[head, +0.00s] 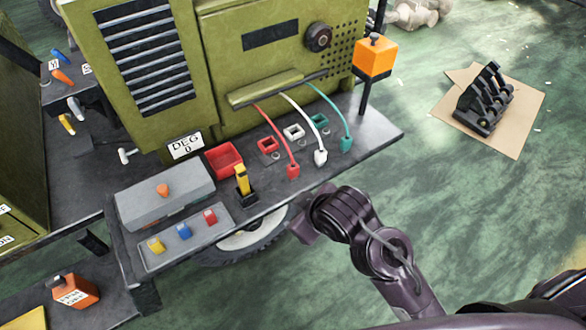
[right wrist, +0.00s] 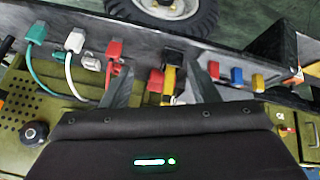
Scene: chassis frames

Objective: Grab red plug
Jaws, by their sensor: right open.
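The red plug (head: 293,170) sits on the end of a red cable at the front edge of the grey shelf, left of a white plug (head: 320,157) and a green plug (head: 346,144). In the right wrist view, which is turned over, the red plug (right wrist: 115,48) is just left of my fingers. My right gripper (head: 312,210) is in front of the shelf edge, to the lower right of the red plug and apart from it. It is open; its two fingers (right wrist: 166,68) show with nothing held between them. My left gripper is not in view.
An orange box on a post (head: 375,57) rises at right. The green floor at right is mostly open.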

